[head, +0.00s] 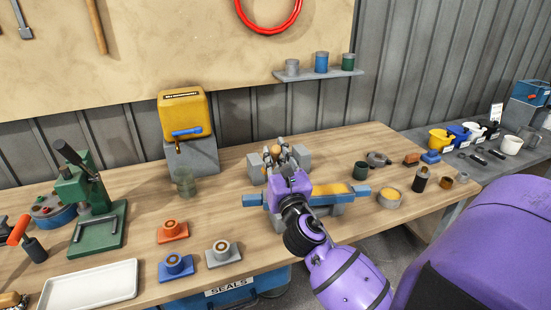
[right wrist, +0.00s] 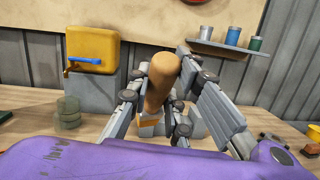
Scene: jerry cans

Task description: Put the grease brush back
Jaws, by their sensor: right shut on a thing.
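My right gripper (head: 280,160) is over the middle of the wooden bench, near the back. It is shut on a tan, rounded wooden handle, which I take to be the grease brush (right wrist: 160,82); the handle stands nearly upright between the fingers in the right wrist view. Only a bit of tan shows between the fingers in the head view. The brush's bristle end is hidden, and I cannot tell whether it touches anything. An open round tin with yellowish contents (head: 390,196) stands on the bench to the right. My left gripper is not in view.
A yellow tank (head: 184,116) on a grey block and a glass jar (head: 186,182) stand left. Several small tins and parts stand right. A white tray (head: 90,286) lies front left.

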